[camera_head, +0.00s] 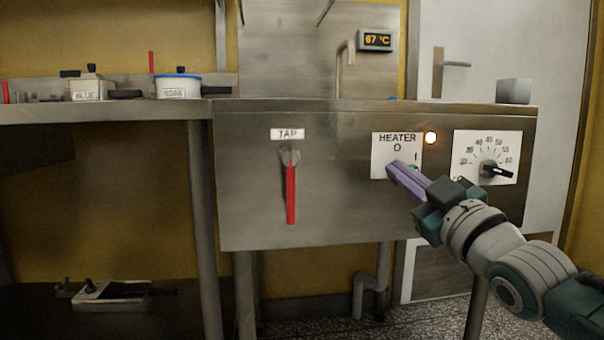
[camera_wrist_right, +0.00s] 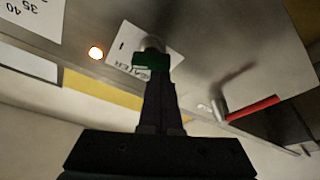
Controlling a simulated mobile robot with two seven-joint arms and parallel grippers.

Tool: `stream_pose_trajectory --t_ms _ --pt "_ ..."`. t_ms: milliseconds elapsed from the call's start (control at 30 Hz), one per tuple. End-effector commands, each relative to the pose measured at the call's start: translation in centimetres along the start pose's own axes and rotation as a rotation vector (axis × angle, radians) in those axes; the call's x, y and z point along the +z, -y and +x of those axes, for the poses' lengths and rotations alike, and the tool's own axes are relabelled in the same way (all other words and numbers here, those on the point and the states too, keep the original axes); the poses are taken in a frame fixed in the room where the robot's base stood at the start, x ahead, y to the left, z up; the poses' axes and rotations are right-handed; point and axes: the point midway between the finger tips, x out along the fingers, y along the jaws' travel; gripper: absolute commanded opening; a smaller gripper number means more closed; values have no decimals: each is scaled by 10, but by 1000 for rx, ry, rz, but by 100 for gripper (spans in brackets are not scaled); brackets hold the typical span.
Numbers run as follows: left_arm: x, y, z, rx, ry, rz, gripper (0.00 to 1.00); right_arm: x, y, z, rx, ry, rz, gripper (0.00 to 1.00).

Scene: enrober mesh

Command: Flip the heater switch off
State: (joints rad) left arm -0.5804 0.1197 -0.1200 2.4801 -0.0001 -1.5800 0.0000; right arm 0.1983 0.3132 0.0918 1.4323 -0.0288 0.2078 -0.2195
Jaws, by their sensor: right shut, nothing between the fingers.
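The heater plate (camera_head: 381,158) is white, marked HEATER with an O above and an I lower right, on the front of a steel panel. The heater switch (camera_head: 413,168) shows as a small green piece, mostly hidden behind my right gripper. My right gripper (camera_head: 392,168) is shut and empty, with its purple fingertips in front of the plate at the switch. In the right wrist view the green switch (camera_wrist_right: 150,62) is just beyond the fingertips; I cannot tell whether they touch. An orange lamp (camera_head: 431,138) beside the plate is lit. My left gripper is not in view.
A temperature dial (camera_head: 489,169) sits right of the heater plate, close to my right arm. A red tap lever (camera_head: 291,194) hangs down to the left. A display (camera_head: 376,41) reads 67 °C. Pots (camera_head: 180,87) stand on the left shelf.

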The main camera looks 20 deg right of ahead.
Motion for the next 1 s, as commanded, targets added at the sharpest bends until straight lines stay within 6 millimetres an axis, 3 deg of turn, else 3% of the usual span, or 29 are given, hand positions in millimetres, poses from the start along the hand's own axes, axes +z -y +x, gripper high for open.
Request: stream_pose_trajectory --t_ms 1000 --pt "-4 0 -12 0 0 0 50 2 2 -1 -58 1 -163 0"
